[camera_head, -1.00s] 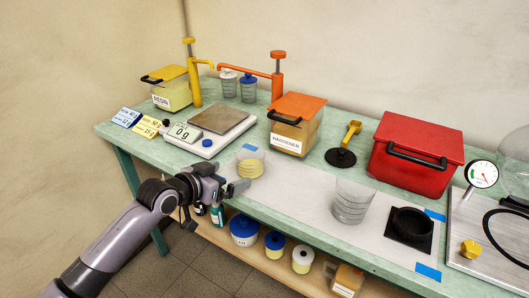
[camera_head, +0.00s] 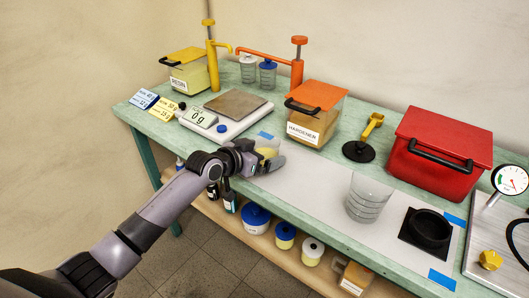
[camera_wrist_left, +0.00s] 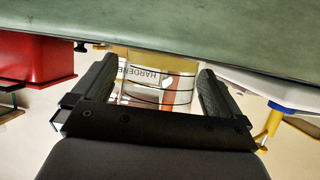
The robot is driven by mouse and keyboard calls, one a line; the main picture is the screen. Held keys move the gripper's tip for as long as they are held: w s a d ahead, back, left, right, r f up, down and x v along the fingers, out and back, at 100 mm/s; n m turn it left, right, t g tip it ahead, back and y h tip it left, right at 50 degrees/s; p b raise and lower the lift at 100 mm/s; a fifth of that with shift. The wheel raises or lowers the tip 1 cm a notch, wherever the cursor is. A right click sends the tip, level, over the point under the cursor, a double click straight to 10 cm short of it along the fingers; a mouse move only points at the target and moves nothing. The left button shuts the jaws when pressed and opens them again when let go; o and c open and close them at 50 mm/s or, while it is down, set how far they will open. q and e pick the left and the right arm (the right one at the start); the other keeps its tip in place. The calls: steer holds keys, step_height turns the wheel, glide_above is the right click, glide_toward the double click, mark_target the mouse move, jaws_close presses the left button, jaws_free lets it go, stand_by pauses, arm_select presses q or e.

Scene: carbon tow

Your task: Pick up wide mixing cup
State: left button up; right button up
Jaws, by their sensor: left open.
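A clear ringed mixing cup (camera_head: 268,147), squat in shape, stands on the pale mat at the near left of the bench, partly hidden behind my left gripper (camera_head: 270,158). My left gripper is open, with its jaws around the cup's sides. In the left wrist view the cup (camera_wrist_left: 160,84) shows between the two dark fingers, with small gaps on both sides; the HARDENER label shows through it. Another, larger-looking clear ringed cup (camera_head: 368,198) stands upright further right on the mat. My right gripper is not in view.
The scale (camera_head: 225,115) reading 0 g is behind the gripper, and the hardener box (camera_head: 316,115) stands behind the cup. A red box (camera_head: 438,150) and a black square holder (camera_head: 427,231) are at right. The mat (camera_head: 315,190) between the cups is clear.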

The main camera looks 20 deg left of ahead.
arm_select(q)
steer(key=shift+w+d+f, duration=0.25)
steer(key=shift+w, duration=0.25)
steer(key=c, duration=0.8)
steer(key=shift+c, duration=0.2)
steer(key=shift+r, duration=0.1)
